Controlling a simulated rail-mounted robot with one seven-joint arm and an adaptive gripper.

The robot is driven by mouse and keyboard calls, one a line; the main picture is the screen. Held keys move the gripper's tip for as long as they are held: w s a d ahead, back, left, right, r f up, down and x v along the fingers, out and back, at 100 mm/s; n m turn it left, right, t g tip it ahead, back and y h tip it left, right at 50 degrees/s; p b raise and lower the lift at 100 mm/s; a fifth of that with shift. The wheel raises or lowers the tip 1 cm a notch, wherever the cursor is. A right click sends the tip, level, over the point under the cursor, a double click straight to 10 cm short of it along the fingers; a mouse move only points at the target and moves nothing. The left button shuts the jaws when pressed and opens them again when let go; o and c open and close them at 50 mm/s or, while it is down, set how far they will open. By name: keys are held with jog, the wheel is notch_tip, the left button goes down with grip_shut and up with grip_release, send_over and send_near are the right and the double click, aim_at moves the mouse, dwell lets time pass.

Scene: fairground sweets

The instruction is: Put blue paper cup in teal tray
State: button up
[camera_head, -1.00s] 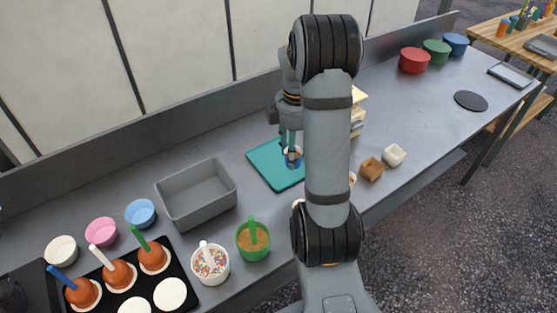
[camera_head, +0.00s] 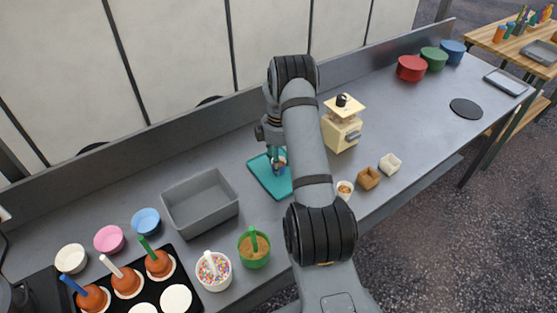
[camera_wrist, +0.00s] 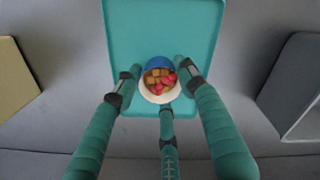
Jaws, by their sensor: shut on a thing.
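The teal tray (camera_head: 262,174) lies flat on the grey counter, and it also fills the upper middle of the wrist view (camera_wrist: 160,25). My gripper (camera_head: 278,157) is over the tray. In the wrist view my gripper (camera_wrist: 158,82) has its fingers closed around a blue paper cup (camera_wrist: 158,62) holding brown and pink pieces. The near part of the cup's rim looks white. The cup shows small in the head view (camera_head: 279,171), at the tray. I cannot tell whether its base touches the tray.
A grey bin (camera_head: 200,203) stands left of the tray. Small cups (camera_head: 369,178) stand near the front edge. Bowls, a sprinkle tub (camera_head: 213,270) and a green tub (camera_head: 254,250) are at front left.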

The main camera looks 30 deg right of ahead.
jog(key=shift+f, duration=0.1)
jog(key=shift+f, duration=0.1)
jog(key=shift+f+b, duration=0.15)
jog(key=shift+b, duration=0.15)
jog(key=o, duration=1.1)
jog(key=shift+o, duration=0.6)
notch_tip(320, 180, up, 13)
jog(key=b, duration=0.1)
jog(key=shift+f, duration=0.2)
jog(key=shift+f, duration=0.1)
